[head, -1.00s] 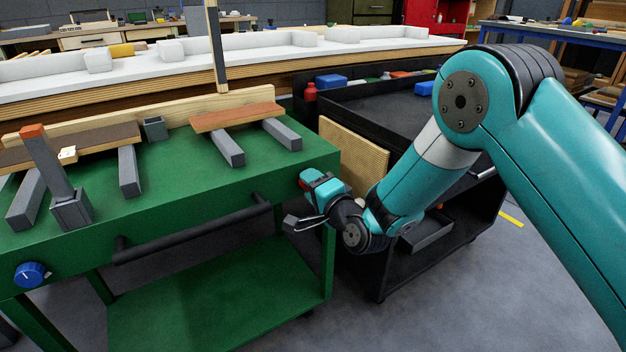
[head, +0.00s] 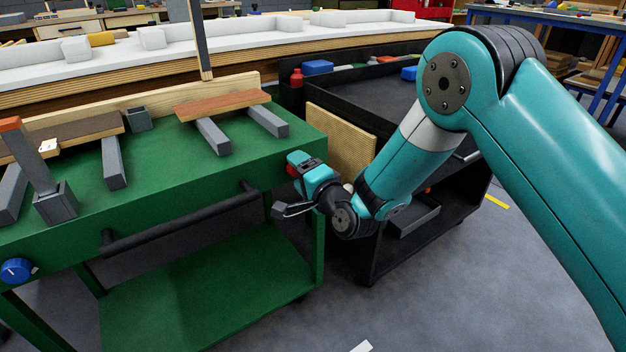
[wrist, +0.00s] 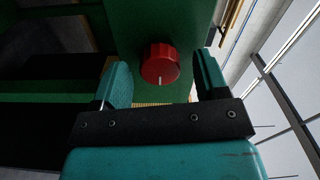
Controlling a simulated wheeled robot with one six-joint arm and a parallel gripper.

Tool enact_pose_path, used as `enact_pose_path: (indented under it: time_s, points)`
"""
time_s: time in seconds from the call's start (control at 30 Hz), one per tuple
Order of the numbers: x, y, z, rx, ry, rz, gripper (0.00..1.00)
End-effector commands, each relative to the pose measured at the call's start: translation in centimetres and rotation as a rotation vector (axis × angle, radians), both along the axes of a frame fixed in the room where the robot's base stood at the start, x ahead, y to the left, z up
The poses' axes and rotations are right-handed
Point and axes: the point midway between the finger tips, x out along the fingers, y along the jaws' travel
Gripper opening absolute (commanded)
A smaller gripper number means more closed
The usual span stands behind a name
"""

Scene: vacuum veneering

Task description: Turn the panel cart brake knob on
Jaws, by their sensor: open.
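The panel cart (head: 90,190) is green, with a black push bar (head: 180,222) across its front. A red knob (wrist: 160,66) with a white mark is on the green cart's face. The mark points toward the bottom of the wrist view. The red knob also shows small in the head view (head: 292,170), at the cart's right front corner. My gripper (wrist: 163,78) is open, with one finger on either side of the knob. Gaps show beside the knob in the wrist view. I cannot tell how deep the fingers reach. A blue knob (head: 15,271) is at the cart's left front.
A dark cart (head: 385,235) stands close on the right, with a ribbed wooden panel (head: 340,140) against it. Boards, including a reddish one (head: 222,105), rest on grey bars on the green top. Floor in front is clear.

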Motion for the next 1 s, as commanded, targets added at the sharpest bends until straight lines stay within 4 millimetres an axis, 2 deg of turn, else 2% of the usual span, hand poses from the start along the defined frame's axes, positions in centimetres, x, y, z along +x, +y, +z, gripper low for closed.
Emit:
enact_pose_path:
  time_s: [0.27, 0.37, 1.0]
  points:
    - [-2.3, -1.8, -0.5, 0.002, 0.001, -0.004, 0.67]
    - [-3.7, -2.8, -1.0, 0.002, 0.003, -0.003, 0.67]
    - [-12.3, -8.7, -0.6, 0.001, -0.003, -0.006, 0.67]
